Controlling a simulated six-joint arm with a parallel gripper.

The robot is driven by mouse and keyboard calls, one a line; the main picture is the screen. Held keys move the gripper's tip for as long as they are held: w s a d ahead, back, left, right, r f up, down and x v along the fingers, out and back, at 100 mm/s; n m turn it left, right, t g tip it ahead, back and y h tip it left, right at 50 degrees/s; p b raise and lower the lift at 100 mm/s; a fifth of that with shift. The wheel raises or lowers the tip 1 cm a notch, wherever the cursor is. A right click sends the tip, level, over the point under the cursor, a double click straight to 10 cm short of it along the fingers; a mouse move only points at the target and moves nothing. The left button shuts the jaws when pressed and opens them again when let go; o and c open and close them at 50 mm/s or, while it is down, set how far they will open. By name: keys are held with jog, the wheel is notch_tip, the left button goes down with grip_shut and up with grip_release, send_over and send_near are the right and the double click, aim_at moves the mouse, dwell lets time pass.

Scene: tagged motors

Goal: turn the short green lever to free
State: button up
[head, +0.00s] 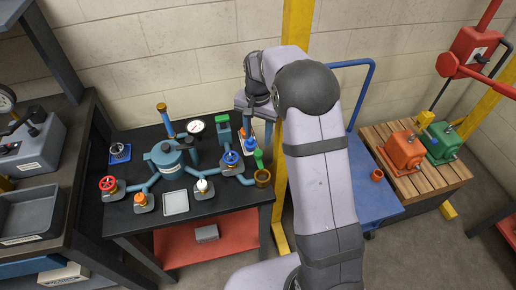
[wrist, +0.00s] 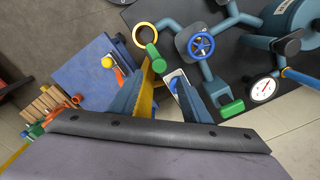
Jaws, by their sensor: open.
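Two green parts show at the right of the dark bench. One is a green handle (head: 258,158) beside a brass-coloured cup; it also shows as a green cylinder in the wrist view (wrist: 153,57). The other is a short green bar (head: 222,119) on top of a teal post, also in the wrist view (wrist: 232,108). I cannot tell for certain which is the task's lever. My gripper (wrist: 164,82) is open, its fingers apart above the bench's right side. A pale plate with a blue part (wrist: 175,83) shows between them. In the head view my arm partly hides this area.
A blue valve wheel (head: 231,158), a dial gauge (head: 196,126) and a teal vessel (head: 164,154) with pipes crowd the bench (head: 221,199). A yellow post (head: 298,22) stands close to my arm. A blue cart (head: 372,207) and a wooden pallet with motors (head: 424,183) are right.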

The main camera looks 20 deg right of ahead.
aim_at(258, 152)
jog(key=shift+s+m, duration=0.1)
jog(key=shift+m, duration=0.5)
jog(key=shift+f, duration=0.1)
jog(key=shift+f+p, duration=1.25)
jog(key=shift+f, duration=2.35)
jog(key=c, duration=1)
